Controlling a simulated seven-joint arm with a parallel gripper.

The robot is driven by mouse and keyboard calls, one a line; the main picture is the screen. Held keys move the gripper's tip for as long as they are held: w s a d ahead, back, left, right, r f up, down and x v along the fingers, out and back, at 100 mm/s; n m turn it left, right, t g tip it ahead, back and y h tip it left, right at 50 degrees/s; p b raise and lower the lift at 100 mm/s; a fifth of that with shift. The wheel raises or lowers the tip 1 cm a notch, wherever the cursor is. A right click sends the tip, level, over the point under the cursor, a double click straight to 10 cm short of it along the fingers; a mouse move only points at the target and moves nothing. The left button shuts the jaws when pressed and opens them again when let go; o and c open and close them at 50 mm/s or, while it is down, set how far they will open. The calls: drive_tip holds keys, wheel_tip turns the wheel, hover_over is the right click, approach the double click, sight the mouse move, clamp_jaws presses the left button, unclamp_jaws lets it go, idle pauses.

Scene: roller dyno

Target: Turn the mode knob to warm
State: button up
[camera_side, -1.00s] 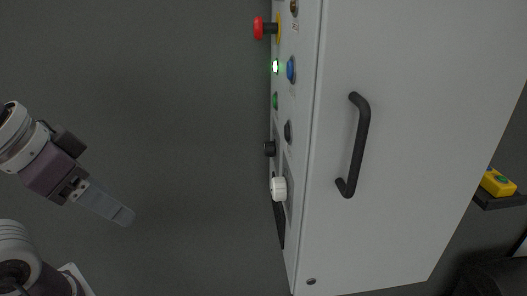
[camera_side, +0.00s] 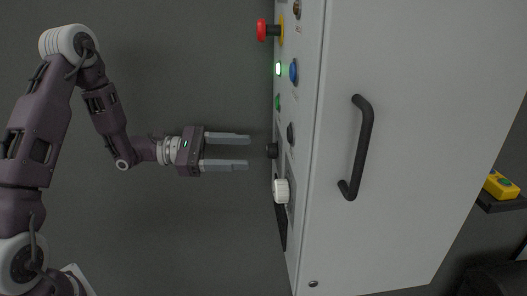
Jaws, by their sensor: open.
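The cabinet's control panel faces left and shows edge-on. A white round knob (camera_side: 281,191) sticks out low on the panel. A smaller black knob (camera_side: 272,150) sticks out just above it. I cannot tell from this view which one is the mode knob, and no "warm" marking is readable. My gripper (camera_side: 248,152) is open and empty, its two pale fingers pointing right. It is a short gap left of the black knob, at about its height, and above and left of the white knob.
A red mushroom button (camera_side: 262,30) juts out near the panel top, above a lit green lamp (camera_side: 278,69) and a blue button (camera_side: 293,72). A black handle (camera_side: 358,148) is on the cabinet side (camera_side: 430,120). The space left of the panel is clear apart from my arm.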

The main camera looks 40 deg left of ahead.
sight(272, 149)
drive_tip(key=w+d+f+n+t+y, duration=0.1)
drive_tip(key=w+d, duration=0.1)
drive_tip(key=w, duration=0.4)
drive_tip(key=shift+w+d+f+n+t, duration=0.15)
drive_tip(key=shift+d+f+n+t, duration=0.15)
drive_tip(key=shift+f+n, duration=0.1)
drive_tip(key=shift+a, duration=0.1)
clamp_jaws()
